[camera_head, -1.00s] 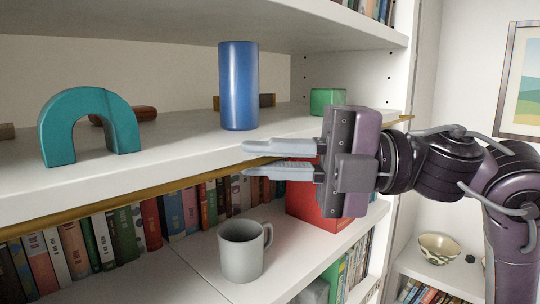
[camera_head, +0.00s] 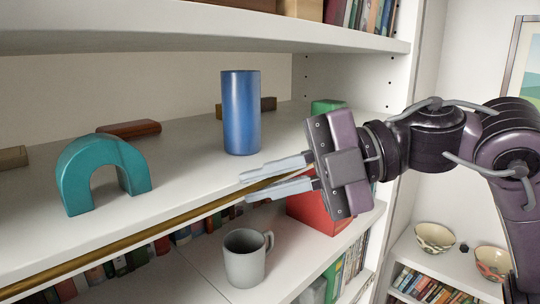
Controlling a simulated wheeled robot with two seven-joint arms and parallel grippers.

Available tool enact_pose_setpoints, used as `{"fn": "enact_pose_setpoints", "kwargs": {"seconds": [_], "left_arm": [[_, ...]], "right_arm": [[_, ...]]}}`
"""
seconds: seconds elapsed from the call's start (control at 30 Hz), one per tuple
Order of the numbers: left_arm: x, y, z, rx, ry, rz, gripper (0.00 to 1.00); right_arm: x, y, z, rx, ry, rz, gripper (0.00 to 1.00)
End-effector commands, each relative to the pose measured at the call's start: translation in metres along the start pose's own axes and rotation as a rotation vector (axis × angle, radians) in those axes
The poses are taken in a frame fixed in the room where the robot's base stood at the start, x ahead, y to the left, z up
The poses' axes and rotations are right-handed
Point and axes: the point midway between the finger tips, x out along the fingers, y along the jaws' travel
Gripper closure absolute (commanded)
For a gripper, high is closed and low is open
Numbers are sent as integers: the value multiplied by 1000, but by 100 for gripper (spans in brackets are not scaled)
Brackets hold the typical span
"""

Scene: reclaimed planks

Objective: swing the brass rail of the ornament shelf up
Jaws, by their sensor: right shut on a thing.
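The brass rail (camera_head: 130,244) runs along the front edge of the ornament shelf (camera_head: 180,190), from the lower left to my right gripper (camera_head: 258,183). The right gripper comes in from the right. Its two pale fingers are shut on the rail, one above and one below it, tilted slightly down to the left. On the shelf stand a blue cylinder (camera_head: 241,115), a teal arch (camera_head: 102,174) and a green block (camera_head: 328,106). The gripper body hides part of the green block and the rail's right part. My left gripper is not in view.
Below, a grey mug (camera_head: 246,258) and a red box (camera_head: 318,215) stand on the lower shelf, with books behind. A brown piece (camera_head: 130,129) lies behind the arch. Bowls (camera_head: 435,237) stand on a low bookcase at right.

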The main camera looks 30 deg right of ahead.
Motion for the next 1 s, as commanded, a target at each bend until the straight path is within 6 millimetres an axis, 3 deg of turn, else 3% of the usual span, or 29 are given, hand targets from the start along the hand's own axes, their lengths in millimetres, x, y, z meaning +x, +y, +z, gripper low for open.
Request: {"fn": "enact_pose_setpoints", "kwargs": {"seconds": [0.03,0.2,0.97,1.0], "left_arm": [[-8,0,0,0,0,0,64],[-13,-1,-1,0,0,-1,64],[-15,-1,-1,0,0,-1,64],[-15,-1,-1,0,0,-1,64]], "right_arm": [[-3,8,-1,13,-3,-10,100],[-2,8,0,63,-3,-60,100],[1,8,1,117,0,-114,100],[1,8,1,117,0,-115,86]]}}
